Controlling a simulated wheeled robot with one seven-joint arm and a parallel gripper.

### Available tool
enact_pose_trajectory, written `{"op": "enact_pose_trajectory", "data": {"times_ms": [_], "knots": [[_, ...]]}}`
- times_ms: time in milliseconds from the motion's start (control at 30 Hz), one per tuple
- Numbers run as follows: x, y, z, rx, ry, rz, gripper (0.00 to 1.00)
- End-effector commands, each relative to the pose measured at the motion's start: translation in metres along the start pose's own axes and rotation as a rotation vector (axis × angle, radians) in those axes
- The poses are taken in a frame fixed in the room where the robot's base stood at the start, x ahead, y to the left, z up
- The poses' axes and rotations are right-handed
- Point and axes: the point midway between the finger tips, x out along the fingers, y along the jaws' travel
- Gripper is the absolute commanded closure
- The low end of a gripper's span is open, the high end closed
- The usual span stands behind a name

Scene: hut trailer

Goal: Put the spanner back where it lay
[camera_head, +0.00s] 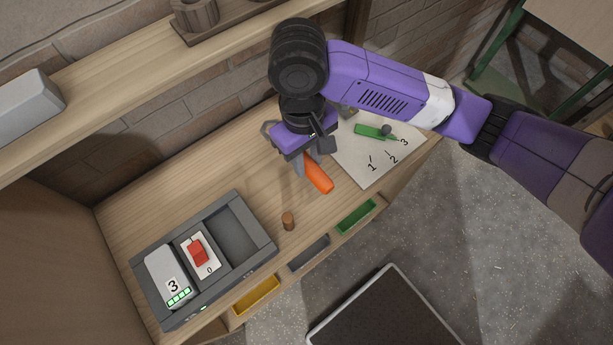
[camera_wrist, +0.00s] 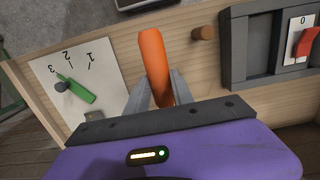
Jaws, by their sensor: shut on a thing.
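My gripper (camera_head: 307,165) is over the wooden worktop, shut on a bright orange, rounded, elongated thing (camera_head: 318,176). It is the only thing in my grip, so I take it for the spanner, though its jaw shape does not show. In the wrist view the orange spanner (camera_wrist: 155,62) sits between the two grey fingers of my gripper (camera_wrist: 160,90) and sticks out beyond them. Its near end is hidden by the gripper. I cannot tell whether it touches the worktop.
A white card (camera_head: 372,165) marked 1, 2, 3 carries a green pointer (camera_head: 372,131) with a dark knob. A wooden peg (camera_head: 288,221) stands near the front edge. A grey panel (camera_head: 262,250) with a red switch (camera_head: 198,252) lies left. Yellow, grey and green trays (camera_head: 356,216) line the front.

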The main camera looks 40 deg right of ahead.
Motion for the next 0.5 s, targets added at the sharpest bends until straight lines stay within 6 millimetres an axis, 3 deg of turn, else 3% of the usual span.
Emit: {"op": "enact_pose_trajectory", "data": {"times_ms": [33,133,500], "knots": [[0.015,-0.001,0.0,0.003,-0.003,-0.005,1.0],[0.034,-0.001,-0.002,0.003,-0.002,-0.004,1.0],[0.069,0.001,-0.005,0.003,-0.002,0.001,1.0]]}}
